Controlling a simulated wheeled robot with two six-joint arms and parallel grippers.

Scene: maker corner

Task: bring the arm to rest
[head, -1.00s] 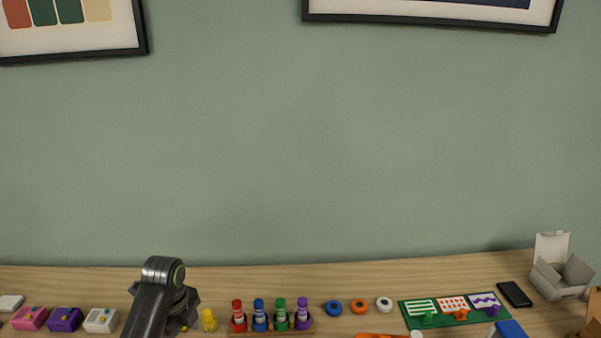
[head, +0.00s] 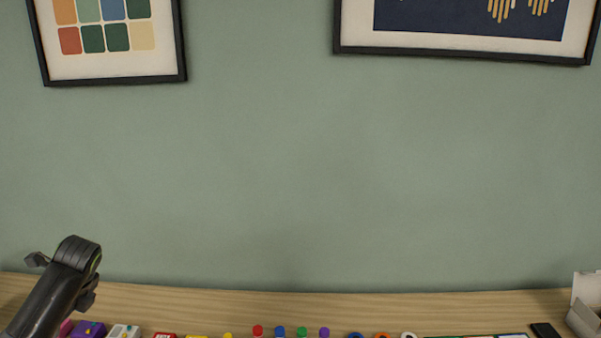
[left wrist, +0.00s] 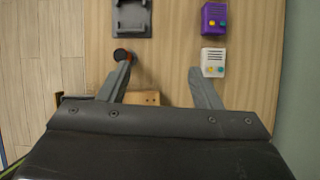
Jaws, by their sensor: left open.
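My right arm and gripper are in neither view.
A purple box (left wrist: 213,18) and a white box (left wrist: 213,62) lie near the gripper, with a dark grey holder (left wrist: 131,17) opposite. Coloured caps (head: 280,331) line the head view's bottom edge. An open carton (head: 584,310) stands far right. Framed pictures hang above.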

